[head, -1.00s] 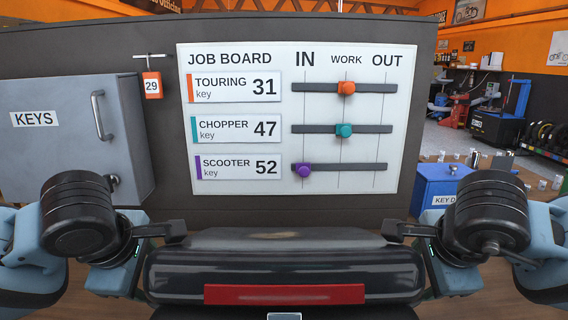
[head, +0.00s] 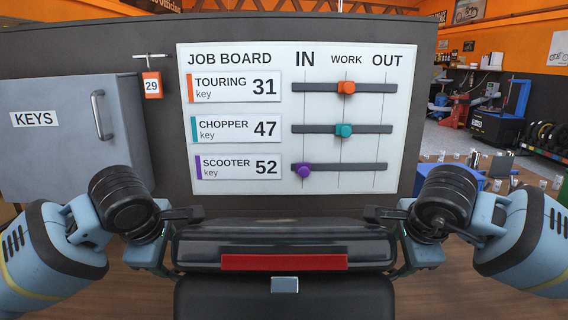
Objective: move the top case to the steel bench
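The top case (head: 285,238) is glossy black with a red strip across its front, at the bottom centre of the head view. A dark lower part with a small silver latch shows under the strip and runs out of the frame. My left gripper (head: 182,214) is at the case's left end and my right gripper (head: 386,213) at its right end, with dark fingers reaching inward at its upper edge. The case is between them. Whether the fingers are closed on it is hidden. I cannot make out a steel bench.
A dark panel stands ahead with a white job board (head: 300,65), a grey key cabinet (head: 60,140) and an orange 29 tag (head: 152,85). A blue box (head: 497,168) is partly hidden behind my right arm. Open floor (head: 450,140) and workshop equipment lie at the right.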

